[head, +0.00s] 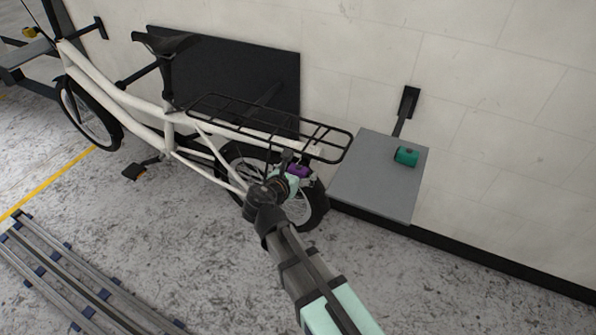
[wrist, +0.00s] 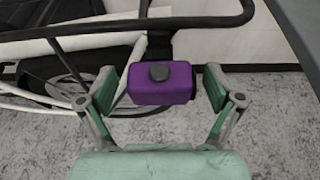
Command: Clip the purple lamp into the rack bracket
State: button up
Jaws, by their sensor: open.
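The purple lamp (wrist: 160,84) is a small rounded box with a dark round button on its near face. In the wrist view it sits just below the black rack tube, in front of a dark strap-like piece (wrist: 158,47) that hangs from the rack and may be the bracket. My gripper (wrist: 160,95) is open, with one finger on each side of the lamp and a gap showing at the right. In the head view the lamp (head: 298,171) shows under the rear end of the bike's rack (head: 318,142), beside my gripper (head: 290,178). Its join to the bracket is hidden.
A white cargo bike (head: 120,85) stands along the wall. A grey wall shelf (head: 375,185) at the right carries a teal lamp-like object (head: 406,156). The rack tubes pass close above my gripper. A floor rail (head: 80,280) lies at lower left.

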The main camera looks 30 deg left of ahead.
jog(key=v, duration=1.2)
jog(key=d+f+m+g+h, duration=0.2)
jog(key=d+f+m+g, duration=0.3)
jog(key=d+f+m, duration=0.9)
jog(key=d+f+m+g+h, duration=0.2)
jog(key=d+f+m+g, duration=0.6)
jog(key=f, duration=0.9)
jog(key=s+d+f+m+g, duration=0.2)
jog(key=s+d+f+m, duration=0.3)
jog(key=d, duration=0.5)
jog(key=s+d+f+m+g+y, duration=0.1)
jog(key=s+d+f+m, duration=0.4)
jog(key=d, duration=0.5)
jog(key=s+d+f+m+g+y, duration=0.1)
jog(key=s+d+f+m+g, duration=0.3)
jog(key=s+d, duration=0.4)
notch_tip(320, 180, down, 2)
jog(key=shift+d+f+m, duration=0.15)
jog(key=shift+d+m, duration=0.55)
jog(key=shift+d, duration=0.4)
